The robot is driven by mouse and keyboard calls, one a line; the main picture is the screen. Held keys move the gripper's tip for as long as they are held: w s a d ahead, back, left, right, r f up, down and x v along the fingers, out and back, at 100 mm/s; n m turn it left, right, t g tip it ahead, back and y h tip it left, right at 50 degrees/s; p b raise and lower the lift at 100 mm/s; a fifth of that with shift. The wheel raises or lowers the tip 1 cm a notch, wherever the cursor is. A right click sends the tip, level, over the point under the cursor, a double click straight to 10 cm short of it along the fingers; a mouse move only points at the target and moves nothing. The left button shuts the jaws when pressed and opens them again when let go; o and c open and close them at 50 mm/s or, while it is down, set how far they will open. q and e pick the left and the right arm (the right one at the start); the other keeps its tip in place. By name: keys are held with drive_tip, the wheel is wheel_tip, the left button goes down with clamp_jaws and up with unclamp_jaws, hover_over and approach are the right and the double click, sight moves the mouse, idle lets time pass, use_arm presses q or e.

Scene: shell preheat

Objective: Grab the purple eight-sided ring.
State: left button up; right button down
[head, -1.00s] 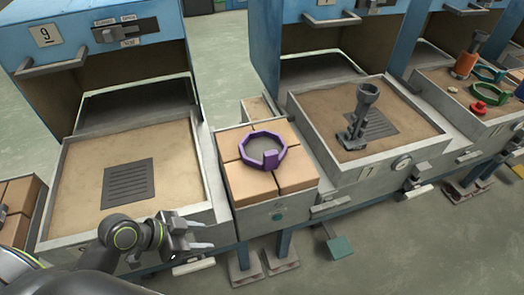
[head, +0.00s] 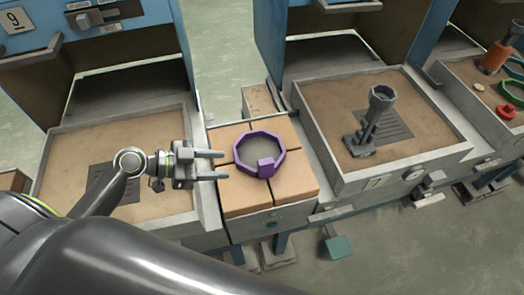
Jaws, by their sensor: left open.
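The purple eight-sided ring (head: 280,155) lies flat on the tan blocks of the middle stand, with a purple block-shaped lug on its near side. My left gripper (head: 226,165) comes in from the left, its two fingers pointing right toward the ring. It is open and empty, and its fingertips are close to the ring's left side. Whether they are above the blocks or level with the ring is hard to tell. My right gripper is not in view.
A sand-topped tray (head: 65,150) with a dark grate is at left. Another tray (head: 440,150) at right bears an upright grey tool (head: 375,115). Further right are an orange-and-grey tool (head: 497,55) and a red piece (head: 506,111).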

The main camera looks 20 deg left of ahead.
sight(258, 164)
use_arm(q)
drive_tip(key=p+x, duration=0.2)
drive_tip(key=x, duration=0.7)
drive_tip(key=shift+w+d, duration=0.1)
drive_tip(key=shift+w+d+f, duration=0.15)
drive_tip(key=shift+w+d, duration=0.05)
drive_tip(key=shift+d, duration=0.1)
drive_tip(key=shift+w+d, duration=0.15)
drive_tip(key=shift+d, duration=0.1)
drive_tip(key=x, duration=0.1)
drive_tip(key=p+x, duration=0.1)
drive_tip(key=x, duration=0.1)
drive_tip(key=p+x, duration=0.1)
drive_tip(key=shift+w+d+r, duration=0.1)
drive_tip(key=shift+d+r, duration=0.1)
drive_tip(key=shift+d, duration=0.05)
drive_tip(key=shift+w+d+f, duration=0.2)
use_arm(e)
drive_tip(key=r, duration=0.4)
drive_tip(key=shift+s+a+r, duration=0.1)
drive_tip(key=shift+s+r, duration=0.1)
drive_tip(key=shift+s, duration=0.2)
use_arm(q)
clamp_jaws()
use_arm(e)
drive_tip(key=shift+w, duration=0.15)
